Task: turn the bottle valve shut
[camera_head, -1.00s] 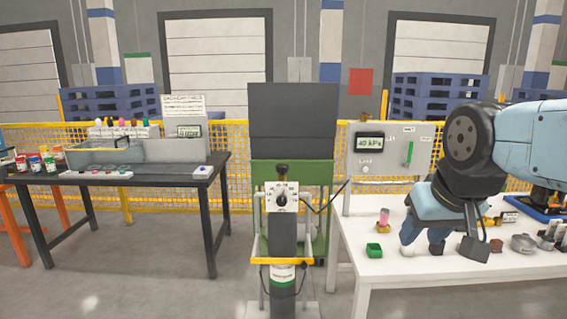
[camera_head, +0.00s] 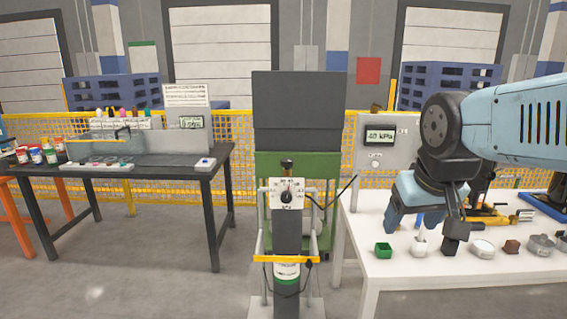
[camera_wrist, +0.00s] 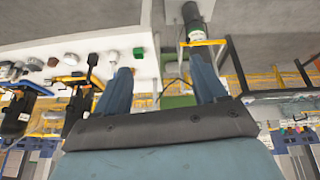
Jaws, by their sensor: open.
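The dark gas bottle (camera_head: 287,238) stands upright in a frame in the middle of the head view, with a green-and-white label low down. Near its top is a white marked plate (camera_head: 294,185) with a round black valve knob (camera_head: 286,197) in front. A black cap (camera_head: 287,164) sits above the plate. My gripper (camera_head: 412,215) is open and empty, right of the bottle and apart from it, over the white table. In the wrist view, which looks upside down, the two blue fingers are spread (camera_wrist: 162,85). The bottle's lower part (camera_wrist: 196,22) shows beyond them; the knob is not clear there.
A yellow bar (camera_head: 286,259) crosses the bottle's front. The white table (camera_head: 390,277) at right holds a green box (camera_head: 383,250) and several small parts. A gauge panel (camera_head: 379,135) stands behind it. A black table (camera_head: 150,175) is at left, with bare floor between.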

